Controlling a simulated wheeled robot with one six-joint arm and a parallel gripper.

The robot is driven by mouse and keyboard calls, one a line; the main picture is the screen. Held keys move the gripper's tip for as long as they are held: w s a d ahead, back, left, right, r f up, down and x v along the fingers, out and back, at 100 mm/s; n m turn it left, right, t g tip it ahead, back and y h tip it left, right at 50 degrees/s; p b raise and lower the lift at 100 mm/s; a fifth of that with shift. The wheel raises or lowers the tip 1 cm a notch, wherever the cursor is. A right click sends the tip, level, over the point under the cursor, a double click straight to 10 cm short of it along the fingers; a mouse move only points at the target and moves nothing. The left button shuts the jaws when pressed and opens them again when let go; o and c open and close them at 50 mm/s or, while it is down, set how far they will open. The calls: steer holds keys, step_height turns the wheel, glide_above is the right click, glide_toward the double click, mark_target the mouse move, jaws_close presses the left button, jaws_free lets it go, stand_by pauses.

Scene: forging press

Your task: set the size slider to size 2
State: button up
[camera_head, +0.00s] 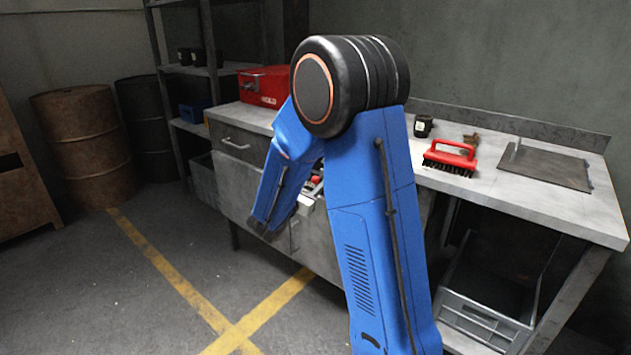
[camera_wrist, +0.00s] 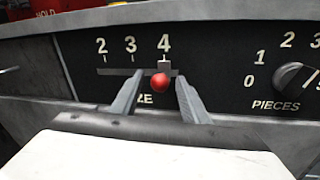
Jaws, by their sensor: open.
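The size slider (camera_wrist: 160,80) is a red ball knob in front of a small grey block on a horizontal slot. It stands under the number 4, at the right end of the marks 2, 3 and 4. My gripper (camera_wrist: 155,100) is open, one finger on each side of the red knob, with gaps visible. The label below the slot is partly hidden by the left finger; only its last letters show. In the head view my blue arm covers most of the panel, and only a bit of red shows behind it.
A PIECES dial (camera_wrist: 292,77) sits right of the slider on the dark panel. A red box (camera_head: 264,86), a red brush (camera_head: 450,157) and a flat plate (camera_head: 546,165) are on the bench top. A grey crate (camera_head: 485,318) stands below. Floor at left is open.

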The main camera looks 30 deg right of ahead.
steer(key=shift+x, duration=0.85)
jaws_close()
steer(key=w+a, duration=0.4)
steer(key=w, duration=0.7)
steer(key=shift+w, duration=0.3)
steer(key=shift+a+r, duration=0.1)
steer(key=shift+a, duration=0.05)
jaws_free()
steer(key=shift+w, duration=0.1)
